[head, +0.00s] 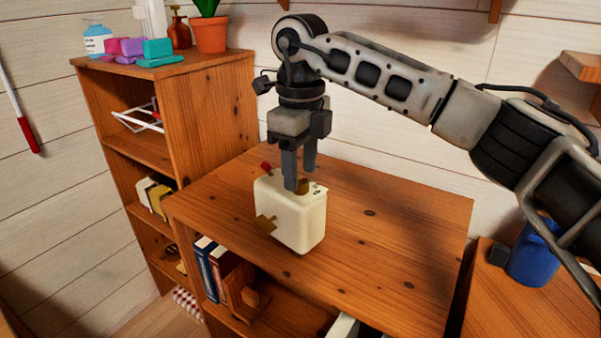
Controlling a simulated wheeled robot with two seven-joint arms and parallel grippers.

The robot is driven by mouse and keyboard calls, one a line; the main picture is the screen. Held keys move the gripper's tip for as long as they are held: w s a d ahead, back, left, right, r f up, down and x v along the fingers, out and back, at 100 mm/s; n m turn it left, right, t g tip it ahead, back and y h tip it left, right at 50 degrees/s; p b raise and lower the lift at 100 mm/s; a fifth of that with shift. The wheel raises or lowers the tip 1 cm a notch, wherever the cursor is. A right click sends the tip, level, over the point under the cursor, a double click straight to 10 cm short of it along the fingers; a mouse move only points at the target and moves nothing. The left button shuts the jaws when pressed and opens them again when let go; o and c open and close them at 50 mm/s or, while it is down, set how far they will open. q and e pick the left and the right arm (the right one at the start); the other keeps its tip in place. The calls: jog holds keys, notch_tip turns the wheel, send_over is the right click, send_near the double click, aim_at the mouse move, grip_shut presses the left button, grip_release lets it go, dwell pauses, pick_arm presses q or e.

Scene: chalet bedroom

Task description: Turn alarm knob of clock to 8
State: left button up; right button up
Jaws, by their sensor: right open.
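The clock is a cream-white box (293,222) with rounded edges, upright on the wooden cabinet top (390,225). A brown knob (303,186) shows on its top, and a small red part (266,167) stands at its top left. A brass-coloured piece (266,224) sticks out from its left side. Small dark marks lie on the top by the brown knob, too small to read. My right gripper (299,184) points straight down over the clock's top, open, its fingers at the brown knob. Whether they touch the knob I cannot tell. My left gripper is not in view.
A taller shelf (205,63) at left holds a potted plant (211,34), a blue bottle (97,39) and coloured blocks. Books (207,265) stand in the cabinet's open front. A blue mug (533,262) stands at the right. The cabinet top right of the clock is clear.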

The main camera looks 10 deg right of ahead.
aim_at(301, 180)
pick_arm(q)
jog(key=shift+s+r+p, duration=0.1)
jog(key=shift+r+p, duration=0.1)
jog(key=shift+p, duration=0.4)
pick_arm(e)
notch_tip(301, 180, up, 14)
jog(key=shift+r, duration=0.1)
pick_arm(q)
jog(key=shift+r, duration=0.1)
